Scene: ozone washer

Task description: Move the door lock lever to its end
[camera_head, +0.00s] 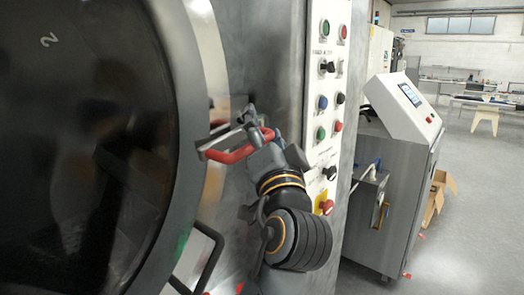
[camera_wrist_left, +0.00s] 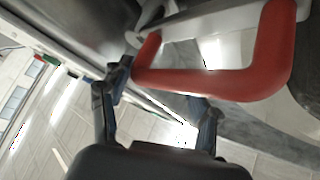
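The door lock lever is a red bent handle (camera_head: 232,154) beside the rim of the big round door in the head view. In the left wrist view the red handle (camera_wrist_left: 215,85) crosses the upper middle and bends upward at both ends. My left gripper (camera_head: 262,128) is at the handle, to the right of the door rim. In the left wrist view its two fingers (camera_wrist_left: 160,92) are spread apart, with the red bar just past or between their tips. I cannot tell whether either finger touches it. My right gripper is in neither view.
The dark round door (camera_head: 85,150) fills the left of the head view. A control panel (camera_head: 328,100) with buttons and a red emergency stop stands just right of my arm. A grey cabinet with a screen (camera_head: 395,190) stands farther right. Open floor (camera_head: 480,210) lies beyond it.

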